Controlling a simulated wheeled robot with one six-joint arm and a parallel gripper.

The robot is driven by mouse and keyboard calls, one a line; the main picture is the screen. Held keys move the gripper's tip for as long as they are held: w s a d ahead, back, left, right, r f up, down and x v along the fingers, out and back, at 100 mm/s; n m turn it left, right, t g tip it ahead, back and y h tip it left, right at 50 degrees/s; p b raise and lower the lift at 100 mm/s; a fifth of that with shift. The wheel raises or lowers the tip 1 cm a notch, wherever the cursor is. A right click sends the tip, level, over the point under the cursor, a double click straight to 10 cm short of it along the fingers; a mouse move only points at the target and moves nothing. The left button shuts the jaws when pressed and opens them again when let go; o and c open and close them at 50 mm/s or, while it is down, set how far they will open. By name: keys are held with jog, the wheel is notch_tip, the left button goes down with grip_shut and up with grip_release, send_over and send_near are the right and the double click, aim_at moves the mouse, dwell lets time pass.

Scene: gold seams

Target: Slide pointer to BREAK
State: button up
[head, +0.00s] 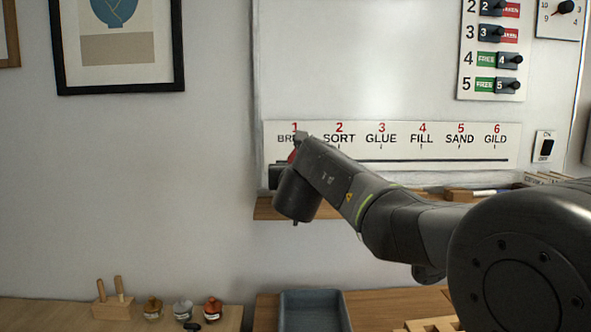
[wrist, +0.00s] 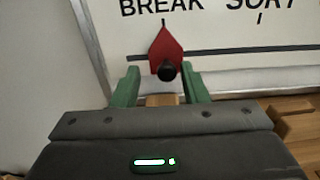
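The red pointer (wrist: 165,46) with its round black knob (wrist: 168,71) sits on the slot of the white label strip (head: 400,152). In the wrist view its tip is at the tick under the word BREAK. In the head view only a red sliver of the pointer (head: 292,156) shows beside my arm, which also covers part of BREAK. My gripper (wrist: 161,76) has two green fingers standing apart, one on each side of the knob. Gaps show between the fingers and the knob, so it is open and not clamped on it.
A wooden ledge (head: 262,208) runs below the strip, with small items on its right part. A switch (head: 546,147) and numbered sliders (head: 497,60) are mounted to the right. A blue-grey tray (head: 314,296) stands on the counter below.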

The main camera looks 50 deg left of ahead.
jog(key=b+v, duration=0.1)
jog(key=v, duration=1.3)
jog(key=shift+w, duration=0.1)
jog(key=p+x, duration=0.1)
jog(key=x, duration=1.3)
jog(key=shift+d, duration=0.1)
